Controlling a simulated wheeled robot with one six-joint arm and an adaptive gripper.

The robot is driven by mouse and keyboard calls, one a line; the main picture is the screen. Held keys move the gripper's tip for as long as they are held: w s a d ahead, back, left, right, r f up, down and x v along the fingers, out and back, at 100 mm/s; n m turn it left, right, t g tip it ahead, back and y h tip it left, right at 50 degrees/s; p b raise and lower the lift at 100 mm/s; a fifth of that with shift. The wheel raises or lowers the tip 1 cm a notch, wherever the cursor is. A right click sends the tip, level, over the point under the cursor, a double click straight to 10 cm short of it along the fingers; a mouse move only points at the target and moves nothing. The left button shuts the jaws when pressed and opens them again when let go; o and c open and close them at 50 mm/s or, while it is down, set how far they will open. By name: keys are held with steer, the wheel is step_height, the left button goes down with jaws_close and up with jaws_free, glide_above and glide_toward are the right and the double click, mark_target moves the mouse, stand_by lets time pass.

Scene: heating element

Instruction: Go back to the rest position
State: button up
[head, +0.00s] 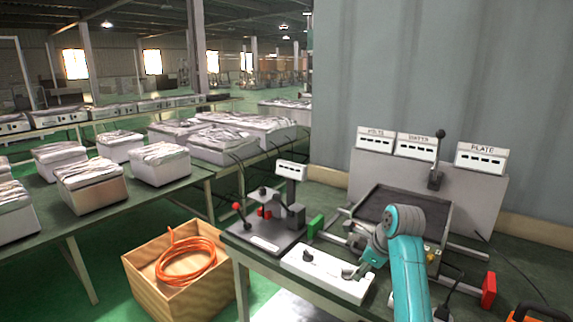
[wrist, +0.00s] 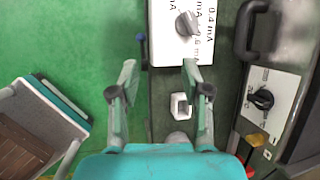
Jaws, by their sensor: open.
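My teal arm and gripper (head: 366,264) show in the head view, low over the workbench at the right end of a white control box (head: 318,271). Beyond the fingertips is a white box with a grey knob (wrist: 187,23) and mA markings. A small white block (wrist: 180,106) shows between the fingers, lower down. In the head view my arm hides part of the bench.
A dark tray (head: 405,208) stands behind my arm, with labelled boxes for bolts, heater and plate (head: 482,157) on the panel behind. A black lever fixture (head: 262,243) is at left. A wooden crate (head: 185,295) with an orange hose stands on the floor. A red block (head: 489,289) is right.

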steer(key=s+a+f+n+t, duration=0.1)
steer(key=s+f+n, duration=0.3)
steer(key=f, duration=0.6)
steer(key=s+a+f+n+t, duration=0.1)
steer(key=s+f, duration=0.5)
steer(key=f, duration=0.5)
steer(key=s+f+n+t+h, duration=0.1)
steer(key=s+f+n+t, duration=0.2)
steer(key=s, duration=0.6)
steer(key=s+f+n+h, duration=0.1)
steer(key=s+f+n, duration=0.3)
steer(key=s, duration=0.5)
steer(key=s+r+n+t, duration=0.3)
steer(key=s+n, duration=0.2)
steer(key=s, duration=1.5)
steer(key=s+r+n+t, duration=0.2)
steer(key=s+r+n, duration=0.5)
steer(key=s+r, duration=0.7)
steer(key=shift+a+r, duration=0.2)
steer(key=shift+r, duration=0.25)
steer(key=shift+c, duration=0.2)
